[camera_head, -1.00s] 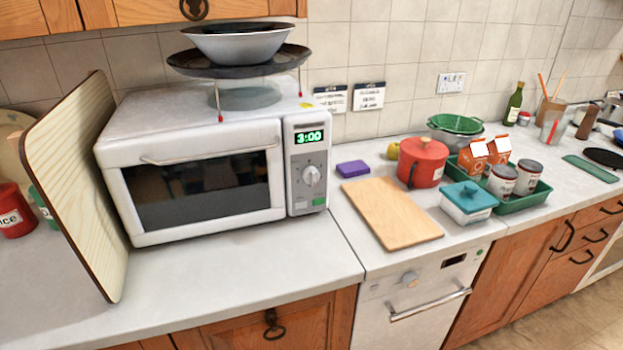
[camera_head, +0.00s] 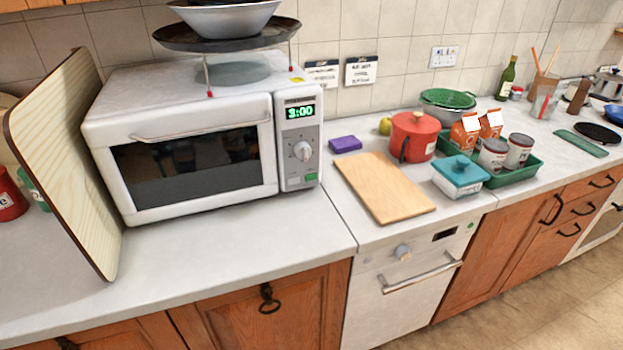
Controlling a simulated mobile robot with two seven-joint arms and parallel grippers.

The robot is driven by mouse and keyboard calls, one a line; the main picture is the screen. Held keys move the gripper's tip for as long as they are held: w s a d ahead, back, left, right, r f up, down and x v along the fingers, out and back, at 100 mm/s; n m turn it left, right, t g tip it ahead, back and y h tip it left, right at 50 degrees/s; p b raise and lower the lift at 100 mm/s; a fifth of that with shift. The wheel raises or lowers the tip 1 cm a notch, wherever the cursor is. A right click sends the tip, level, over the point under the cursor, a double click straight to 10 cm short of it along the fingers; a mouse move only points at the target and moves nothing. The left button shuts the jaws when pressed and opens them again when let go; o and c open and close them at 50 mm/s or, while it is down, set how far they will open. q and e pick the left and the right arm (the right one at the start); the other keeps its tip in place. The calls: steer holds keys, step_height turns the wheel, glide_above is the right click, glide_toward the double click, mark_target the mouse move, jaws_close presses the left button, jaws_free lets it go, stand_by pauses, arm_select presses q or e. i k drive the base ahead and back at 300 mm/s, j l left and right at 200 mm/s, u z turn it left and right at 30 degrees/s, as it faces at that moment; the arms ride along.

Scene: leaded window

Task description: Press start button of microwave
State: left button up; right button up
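The white microwave (camera_head: 190,88) stands on the counter at the left, its door shut. A small green button (camera_head: 311,177) sits at the bottom right of the panel. Another small button beside it is too faint to make out. Neither of my grippers is in view.
A wooden board (camera_head: 66,160) leans upright against the microwave's left side. A bowl (camera_head: 226,18) and dark tray (camera_head: 222,38) stand on a rack on top. A cutting board (camera_head: 384,188) and red pot (camera_head: 414,136) lie right. The counter before the microwave is clear.

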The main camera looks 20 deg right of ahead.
mark_target(314, 177)
steer(key=l+u, duration=0.2)
steer(key=l, duration=0.4)
steer(key=k+l+u, duration=0.2)
steer(key=l, duration=0.4)
steer(key=l+u, duration=0.2)
steer(key=l, duration=0.4)
steer(key=i+j, duration=0.35)
steer(key=i, duration=0.1)
